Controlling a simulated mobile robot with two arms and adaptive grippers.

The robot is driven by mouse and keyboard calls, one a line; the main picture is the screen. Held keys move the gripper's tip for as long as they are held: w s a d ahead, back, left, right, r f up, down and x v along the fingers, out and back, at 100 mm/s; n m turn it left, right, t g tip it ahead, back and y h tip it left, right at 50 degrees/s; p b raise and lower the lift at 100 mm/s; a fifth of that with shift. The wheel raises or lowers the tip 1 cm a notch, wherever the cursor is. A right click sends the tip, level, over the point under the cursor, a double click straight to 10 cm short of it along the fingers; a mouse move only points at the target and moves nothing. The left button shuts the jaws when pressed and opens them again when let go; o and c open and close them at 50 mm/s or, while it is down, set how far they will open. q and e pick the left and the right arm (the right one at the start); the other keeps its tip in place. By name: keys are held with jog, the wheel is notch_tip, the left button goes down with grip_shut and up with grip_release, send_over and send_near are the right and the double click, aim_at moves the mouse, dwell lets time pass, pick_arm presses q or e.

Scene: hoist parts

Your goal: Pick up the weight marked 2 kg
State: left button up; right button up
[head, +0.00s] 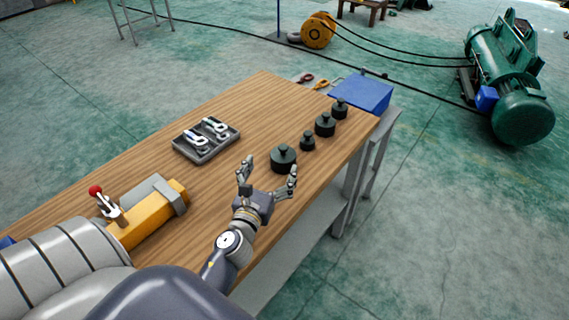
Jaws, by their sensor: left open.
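Several dark knobbed weights stand upright in a row along the right side of the wooden table. The nearest and largest weight (283,160) is just beyond my left gripper. Behind it are a small weight (307,143), a medium weight (325,126) and a farther weight (340,110). No markings are legible, so I cannot tell which one is 2 kg. My left gripper (269,168) is open and empty, its two fingers spread toward the largest weight. Whether it touches the weight I cannot tell. My right gripper is not in view.
The wooden table (250,115) also bears a grey tray (207,150) with shackles, a yellow hoist control part (150,215) with a red-knobbed lever, and a blue box (362,94) at the far end. Table surface between tray and weights is clear. A green motor (510,90) stands on the floor.

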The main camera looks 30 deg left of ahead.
aim_at(283, 153)
pick_arm(q)
notch_tip(283, 153, down, 2)
jog(key=shift+b, duration=0.5)
jog(key=shift+w+f+b, duration=0.1)
jog(key=shift+f+b, duration=0.25)
jog(key=shift+w+f+b, duration=0.1)
jog(key=shift+f+b, duration=0.2)
jog(key=shift+f, duration=0.05)
jog(key=shift+w+a, duration=0.1)
jog(key=shift+w, duration=0.15)
jog(key=p+x, duration=0.1)
jog(key=x, duration=0.3)
jog(key=shift+w+a, duration=0.1)
jog(key=shift+w, duration=0.2)
jog(key=x, duration=0.5)
jog(key=shift+w+a+f, duration=0.2)
jog(key=shift+w, duration=0.1)
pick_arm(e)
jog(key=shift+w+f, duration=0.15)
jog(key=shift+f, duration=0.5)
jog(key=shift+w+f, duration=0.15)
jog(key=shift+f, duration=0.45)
